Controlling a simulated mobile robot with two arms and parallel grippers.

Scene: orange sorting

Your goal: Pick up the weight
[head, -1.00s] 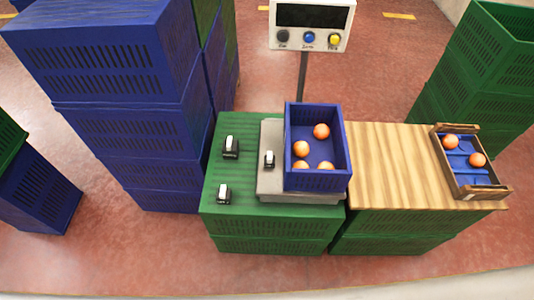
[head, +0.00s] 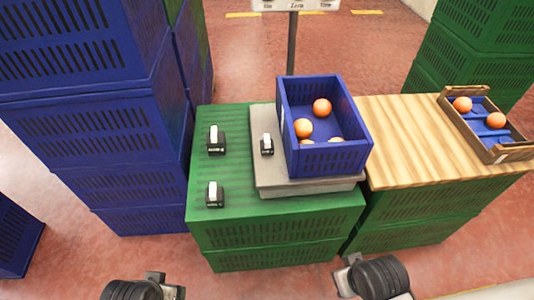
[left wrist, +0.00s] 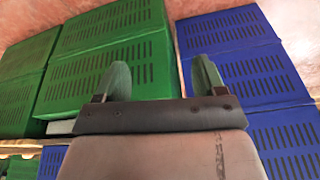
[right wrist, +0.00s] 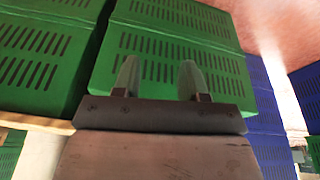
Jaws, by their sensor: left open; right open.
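Three small black weights with pale handles show in the head view. One weight (head: 216,141) stands at the back of the green crate top, and another weight (head: 214,195) stands nearer its front. A third, smaller weight (head: 267,145) stands on the grey scale (head: 270,178), left of the blue crate. My left gripper (left wrist: 157,78) is open and empty in the left wrist view, facing green and blue crates. My right gripper (right wrist: 158,78) is open and empty in the right wrist view, facing green crates. In the head view both wrists are at the bottom edge, apart from the weights.
A blue crate (head: 330,158) with several oranges sits on the scale. A wooden board (head: 410,145) to the right bears a small crate (head: 495,152) with oranges. Tall blue crates (head: 130,140) stand left. The green crate top (head: 235,120) has free room around the weights.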

